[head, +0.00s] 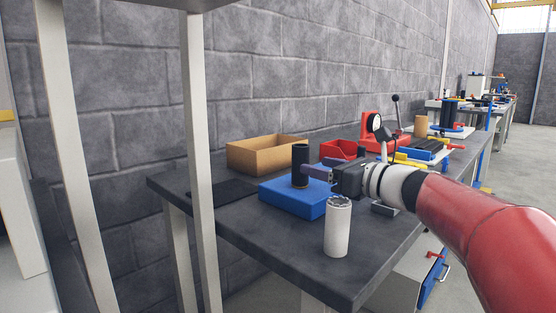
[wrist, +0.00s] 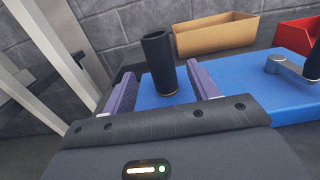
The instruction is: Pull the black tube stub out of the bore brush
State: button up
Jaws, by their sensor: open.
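The black tube stub (head: 300,164) stands upright on the blue block (head: 284,203), at the left of the bench. In the wrist view the tube stub (wrist: 158,62) shows an open top and a thin brass-coloured edge at its foot. No bristles show, so I cannot make out the bore brush. My gripper (head: 314,171) reaches in from the right, level with the tube. In the wrist view my gripper (wrist: 160,70) is open, its purple fingers on either side of the tube. Gaps show on both sides. I cannot tell how deep the tube sits between them.
A cardboard box (head: 262,157) stands behind the blue block. A white cylinder (head: 338,227) stands near the bench's front edge. A red bin (head: 343,150) and a dial gauge (head: 375,124) are behind my gripper. A dark flat mat (head: 222,195) lies at the left.

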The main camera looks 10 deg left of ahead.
aim_at(294, 158)
jog(key=x, duration=0.8)
jog(key=shift+w+a, duration=0.1)
jog(key=c, duration=1.2)
jog(key=shift+r, duration=0.1)
grip_shut()
jog(key=shift+p, duration=0.3)
